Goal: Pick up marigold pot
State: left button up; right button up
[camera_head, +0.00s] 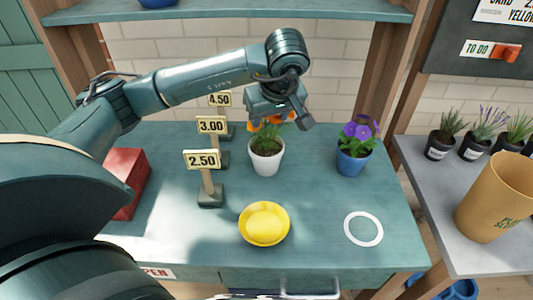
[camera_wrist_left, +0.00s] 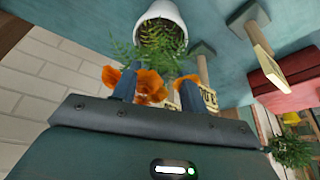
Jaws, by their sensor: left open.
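The marigold pot (camera_head: 266,162) is a white pot with green leaves and orange flowers, standing upright on the teal bench. My left gripper (camera_head: 282,118) is over it from above and behind, partly hiding the flowers. In the left wrist view, the white pot (camera_wrist_left: 158,13) shows at the top. The orange blooms lie around and between the two fingers of the open left gripper (camera_wrist_left: 158,90). The fingers are at flower height, apart from the pot's wall. My right gripper is in neither view.
Price signs (camera_head: 203,160) stand left of the pot, with a red box (camera_head: 126,180) farther left. A purple-flowered blue pot (camera_head: 350,162) stands right. A yellow bowl (camera_head: 246,232) and a white ring (camera_head: 348,232) lie in front. The bench around the ring is clear.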

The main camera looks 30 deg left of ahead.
aim_at(267, 126)
pick_arm(q)
jog(key=shift+p+x, duration=0.65)
jog(key=shift+x, duration=2.25)
jog(key=shift+w+r, duration=0.1)
jog(key=shift+w, duration=0.05)
grip_shut()
